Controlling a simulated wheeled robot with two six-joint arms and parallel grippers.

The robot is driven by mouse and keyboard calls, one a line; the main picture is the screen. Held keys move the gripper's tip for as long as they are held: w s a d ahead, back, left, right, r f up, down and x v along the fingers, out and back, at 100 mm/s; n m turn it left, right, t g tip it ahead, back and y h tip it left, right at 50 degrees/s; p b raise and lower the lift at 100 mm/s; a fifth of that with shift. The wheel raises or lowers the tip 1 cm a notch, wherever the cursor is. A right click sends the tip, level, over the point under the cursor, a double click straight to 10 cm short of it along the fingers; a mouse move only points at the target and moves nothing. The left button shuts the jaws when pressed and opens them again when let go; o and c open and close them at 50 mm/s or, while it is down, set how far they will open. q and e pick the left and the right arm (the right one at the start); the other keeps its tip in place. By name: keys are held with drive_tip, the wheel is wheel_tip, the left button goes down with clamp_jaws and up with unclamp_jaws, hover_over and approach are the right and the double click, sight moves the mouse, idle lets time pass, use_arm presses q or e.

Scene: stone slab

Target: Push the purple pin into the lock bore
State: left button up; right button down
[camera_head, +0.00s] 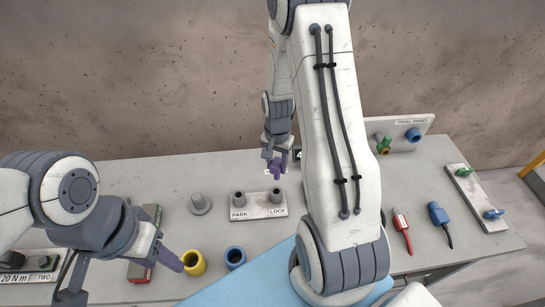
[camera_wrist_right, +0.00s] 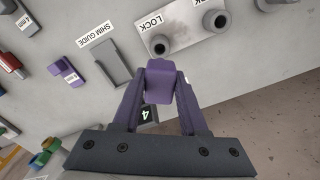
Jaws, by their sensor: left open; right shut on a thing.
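The purple pin (camera_head: 275,173) is clamped between the fingertips of my right gripper (camera_head: 281,155), above the table at the far side of the PARK/LOCK block (camera_head: 257,213). In the right wrist view the pin (camera_wrist_right: 159,82) sits between both fingers of the right gripper (camera_wrist_right: 160,92), and its end appears close to the grey LOCK boss (camera_wrist_right: 158,45). The pin looks outside the bore; its exact height and alignment cannot be told. The LOCK boss (camera_head: 277,195) stands right of the PARK boss (camera_head: 239,199) in the head view. My left gripper (camera_head: 122,278) is open and empty at the lower left.
A yellow ring (camera_head: 194,262) and a blue ring (camera_head: 235,257) stand near the front. A grey peg (camera_head: 200,204) stands left of the block. Red (camera_head: 402,232) and blue (camera_head: 440,223) tools lie right. A TRIAL PANEL (camera_head: 408,130) stands behind. My right arm hides the table's middle.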

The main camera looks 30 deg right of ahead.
sight(276, 176)
drive_tip(key=shift+a+f, duration=0.1)
drive_tip(key=shift+f, duration=0.05)
drive_tip(key=shift+f+b, duration=2.25)
drive_tip(key=shift+f, duration=0.55)
drive_tip(key=shift+s+f+b, duration=0.1)
drive_tip(key=shift+f+b, duration=1.95)
drive_tip(key=shift+f, duration=0.8)
drive_tip(key=shift+c, duration=1.8)
unclamp_jaws()
wheel_tip(276, 176, up, 11)
drive_tip(key=shift+f+b, duration=0.2)
drive_tip(key=shift+b, duration=0.6)
